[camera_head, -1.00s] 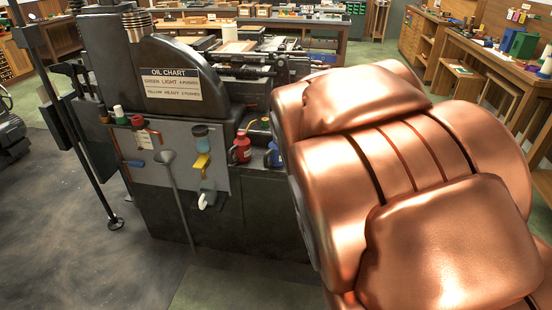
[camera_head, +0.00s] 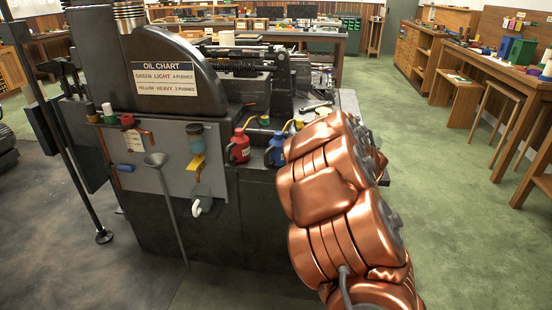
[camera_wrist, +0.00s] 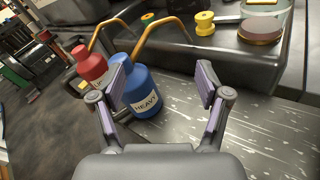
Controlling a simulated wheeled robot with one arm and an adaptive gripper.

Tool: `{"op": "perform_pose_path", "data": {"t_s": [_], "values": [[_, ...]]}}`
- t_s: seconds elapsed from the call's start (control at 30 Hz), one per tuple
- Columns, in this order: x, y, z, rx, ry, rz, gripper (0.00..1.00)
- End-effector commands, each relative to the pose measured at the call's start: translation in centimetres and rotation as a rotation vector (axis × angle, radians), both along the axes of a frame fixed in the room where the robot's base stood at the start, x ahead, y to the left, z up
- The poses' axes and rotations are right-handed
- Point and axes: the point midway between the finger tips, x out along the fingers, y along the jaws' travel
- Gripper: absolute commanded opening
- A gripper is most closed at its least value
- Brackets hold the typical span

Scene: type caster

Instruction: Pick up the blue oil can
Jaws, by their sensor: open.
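The blue oil can (camera_head: 276,152) stands on the dark ledge of the machine, just right of a red oil can (camera_head: 239,147). My copper arm partly overlaps this area in the head view. In the wrist view the blue can (camera_wrist: 142,92) has a "HEAVY" label and a curved yellow spout. My gripper (camera_wrist: 165,80) is open and empty. The blue can shows beyond and between the fingers, nearer the left finger, which covers part of its left edge. I cannot tell whether they touch. The red can (camera_wrist: 90,66) is behind the left finger.
A yellow spool (camera_wrist: 204,22) and a round tin (camera_wrist: 260,28) sit on a raised dark block (camera_wrist: 235,60). The scratched metal surface (camera_wrist: 260,135) at right is clear.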

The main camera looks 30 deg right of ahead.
Motion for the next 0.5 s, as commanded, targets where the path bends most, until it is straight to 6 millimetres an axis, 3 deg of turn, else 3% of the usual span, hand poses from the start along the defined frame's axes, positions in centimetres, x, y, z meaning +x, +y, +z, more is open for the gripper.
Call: {"op": "perform_pose_path", "data": {"t_s": [0.03,0.2,0.5], "values": [[-0.2,0.1,-2.1,-0.046,-0.009,0.054,0.76],[-0.8,1.9,-4.6,-0.178,-0.074,0.215,0.76],[-0.8,3.6,-5.7,-0.251,-0.132,0.314,0.76]]}}
